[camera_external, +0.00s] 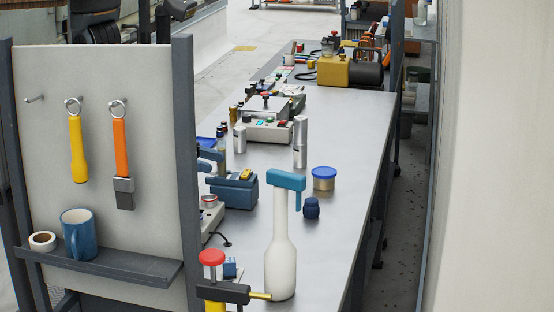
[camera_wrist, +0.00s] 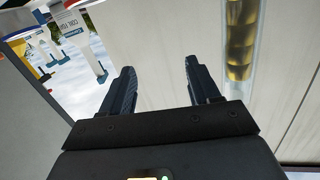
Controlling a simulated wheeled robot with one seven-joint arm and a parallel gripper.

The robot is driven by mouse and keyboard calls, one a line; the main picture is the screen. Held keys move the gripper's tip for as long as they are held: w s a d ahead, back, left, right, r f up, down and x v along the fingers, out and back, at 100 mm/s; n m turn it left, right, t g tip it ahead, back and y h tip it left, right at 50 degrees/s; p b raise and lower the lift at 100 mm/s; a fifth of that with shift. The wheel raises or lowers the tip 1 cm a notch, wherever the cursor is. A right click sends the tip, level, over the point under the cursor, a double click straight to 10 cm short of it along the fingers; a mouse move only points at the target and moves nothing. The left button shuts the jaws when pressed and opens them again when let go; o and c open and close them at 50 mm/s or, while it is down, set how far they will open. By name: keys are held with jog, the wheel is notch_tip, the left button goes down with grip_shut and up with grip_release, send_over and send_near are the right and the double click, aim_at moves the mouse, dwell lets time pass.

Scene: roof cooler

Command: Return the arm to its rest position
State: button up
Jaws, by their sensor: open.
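In the wrist view my gripper (camera_wrist: 159,66) is open, with its two black fingers wide apart and nothing between them. Behind the fingers is a pale panelled surface (camera_wrist: 160,35). My arm cannot be made out in the external view, so its pose relative to the workbench (camera_external: 345,130) cannot be told from there.
In the wrist view a clear tube with gold contents (camera_wrist: 241,40) is at upper right and labelled items (camera_wrist: 72,25) at upper left. The bench holds a white bottle with a blue head (camera_external: 281,250), a blue-lidded jar (camera_external: 324,180) and several devices. A tool panel (camera_external: 90,160) stands left.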

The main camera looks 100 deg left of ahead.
jog(key=shift+n+g+y, duration=0.5)
jog(key=shift+g+y, duration=0.1)
jog(key=shift+y, duration=0.2)
jog(key=s+f, duration=0.1)
jog(key=s, duration=0.2)
jog(key=s+a+f+b, duration=0.1)
jog(key=s+f, duration=0.1)
jog(key=s, duration=0.2)
jog(key=s+f+b, duration=0.1)
jog(key=s+f, duration=0.1)
jog(key=s, duration=0.2)
jog(key=shift+a+f, duration=0.2)
jog(key=shift+a, duration=0.2)
jog(key=s, duration=0.3)
jog(key=s+d+n+y+b, duration=0.1)
jog(key=s, duration=0.2)
jog(key=s+f+n+b, duration=0.1)
jog(key=s, duration=0.2)
jog(key=shift+s+d+g+y, duration=0.1)
jog(key=shift+d+g+y, duration=0.2)
jog(key=shift+y, duration=0.1)
